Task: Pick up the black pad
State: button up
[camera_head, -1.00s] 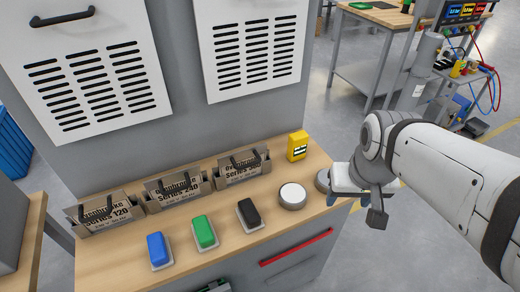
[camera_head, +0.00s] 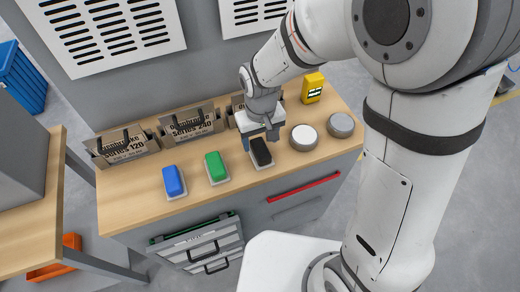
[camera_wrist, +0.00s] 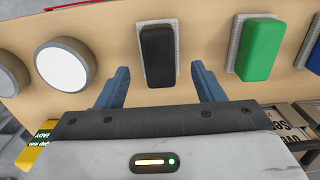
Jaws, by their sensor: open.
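The black pad (camera_head: 260,152) lies on a light grey base on the wooden counter, to the right of the green pad (camera_head: 216,167) and the blue pad (camera_head: 174,182). In the wrist view the black pad (camera_wrist: 158,52) is ahead of the blue fingers, in line with the gap between them. My gripper (camera_wrist: 162,85) is open and empty, with one finger to each side of the pad's near end. In the head view my gripper (camera_head: 259,138) is over the pad's far end and hides part of it. I cannot tell its exact height.
Three labelled boxes stand behind the pads, the middle one (camera_head: 190,124) in clear view. A white round button (camera_head: 304,138), a grey round knob (camera_head: 341,125) and a yellow device (camera_head: 312,88) are to the right. The counter front has a red handle (camera_head: 304,187).

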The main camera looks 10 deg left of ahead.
aim_at(260, 149)
jog(key=shift+f, duration=2.35)
jog(key=shift+c, duration=0.4)
jog(key=c, duration=1)
notch_tip(260, 149, up, 10)
jog(key=shift+r, duration=0.1)
jog(key=o, duration=0.5)
jog(key=c, duration=0.4)
